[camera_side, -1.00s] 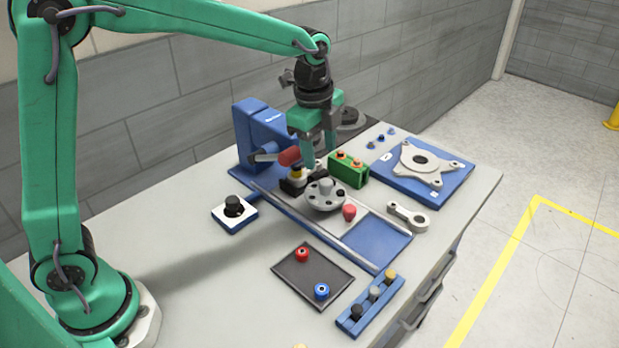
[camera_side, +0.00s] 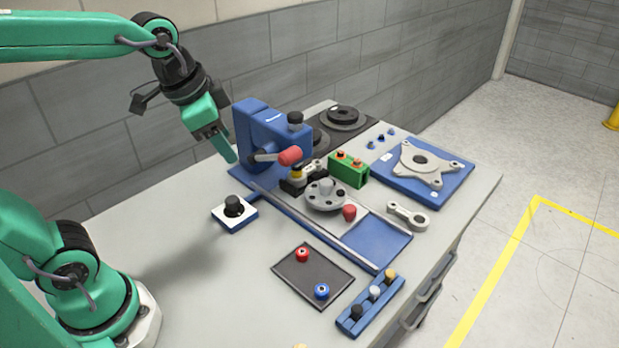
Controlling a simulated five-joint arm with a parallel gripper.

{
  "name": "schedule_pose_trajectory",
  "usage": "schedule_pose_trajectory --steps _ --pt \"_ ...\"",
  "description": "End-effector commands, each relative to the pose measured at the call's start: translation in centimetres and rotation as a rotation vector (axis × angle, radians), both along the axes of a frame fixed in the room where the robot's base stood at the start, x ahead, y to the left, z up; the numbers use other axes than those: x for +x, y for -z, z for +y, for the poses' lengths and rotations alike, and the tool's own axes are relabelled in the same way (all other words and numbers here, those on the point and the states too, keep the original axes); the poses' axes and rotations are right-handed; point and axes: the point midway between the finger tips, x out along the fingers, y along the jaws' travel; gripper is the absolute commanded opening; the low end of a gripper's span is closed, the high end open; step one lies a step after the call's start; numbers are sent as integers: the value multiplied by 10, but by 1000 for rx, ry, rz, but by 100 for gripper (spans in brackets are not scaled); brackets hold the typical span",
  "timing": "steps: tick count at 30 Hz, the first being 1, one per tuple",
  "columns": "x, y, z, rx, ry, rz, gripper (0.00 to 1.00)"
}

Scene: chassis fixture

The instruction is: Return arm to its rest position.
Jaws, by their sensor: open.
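My gripper (camera_side: 230,158) is green with a dark wrist and hangs tilted in the air at the left of the blue fixture (camera_side: 258,125). It holds nothing that I can see, and its fingers overlap from this angle. My arm's upper link runs in from the left edge, and my base stands at the lower left of the bench.
The blue fixture with a red-ended lever (camera_side: 290,155) stands close to my gripper's right. A black-knobbed box (camera_side: 233,210) sits below it. A grey flanged disc (camera_side: 326,194), a green block (camera_side: 348,170) and a dark tray (camera_side: 313,275) lie further right. The bench's left part is clear.

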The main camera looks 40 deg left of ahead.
Motion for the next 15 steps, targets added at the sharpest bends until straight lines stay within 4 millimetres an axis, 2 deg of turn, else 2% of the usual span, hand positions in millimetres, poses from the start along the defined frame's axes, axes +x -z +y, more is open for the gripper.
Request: schedule_pose_trajectory --steps 6,15 --pt "-38 6 11 -84 -222 -60 50" --pt "-66 17 18 -164 -408 -106 50"
